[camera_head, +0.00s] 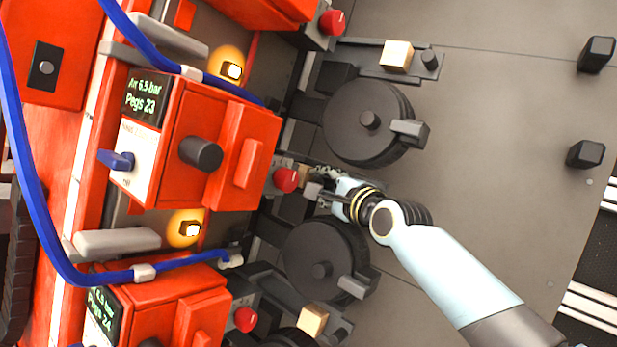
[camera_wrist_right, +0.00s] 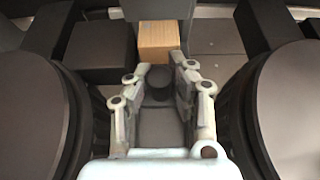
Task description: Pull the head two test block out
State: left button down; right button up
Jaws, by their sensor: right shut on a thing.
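My right gripper (camera_head: 314,183) reaches in from the right to the middle orange machine head (camera_head: 185,150), between two dark round drums. The wooden test block (camera_head: 304,175) there is mostly hidden by the fingers in the head view. A dark round knob (camera_wrist_right: 158,88) sits between the fingers, nearer the palm. My left gripper is not in view.
Other wooden blocks sit at the upper head (camera_head: 397,56) and lower head (camera_head: 313,320). Dark drums (camera_head: 368,122) and (camera_head: 325,260) flank my right gripper closely. A red button (camera_head: 286,179) is just left of it. Blue hoses (camera_head: 30,200) run at left.

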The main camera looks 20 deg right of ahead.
jog(key=shift+s+d+f, duration=0.1)
jog(key=shift+s+f, duration=0.1)
jog(key=shift+f, duration=0.15)
jog(key=shift+s+d+p, duration=0.25)
jog(key=shift+s+d, duration=0.2)
jog(key=shift+s, duration=0.3)
jog(key=shift+s+d+p, duration=0.3)
jog(key=shift+s+d, duration=0.1)
jog(key=shift+s, duration=0.3)
jog(key=shift+s+d+p, duration=0.25)
jog(key=shift+s+d, duration=0.2)
jog(key=shift+s, duration=0.3)
jog(key=shift+s+d, duration=0.3)
jog(key=shift+s, duration=0.2)
jog(key=shift+s+d, duration=0.3)
jog(key=shift+s, duration=0.2)
jog(key=s+d, duration=0.2)
jog(key=s, duration=0.1)
jog(key=s+p, duration=0.1)
jog(key=shift+s+d, duration=0.35)
jog(key=shift+d, duration=0.05)
jog(key=o, duration=0.9)
jog(key=shift+s+r, duration=0.1)
jog(key=shift+s, duration=0.05)
jog(key=shift+c, duration=0.2)
jog(key=shift+d, duration=0.15)
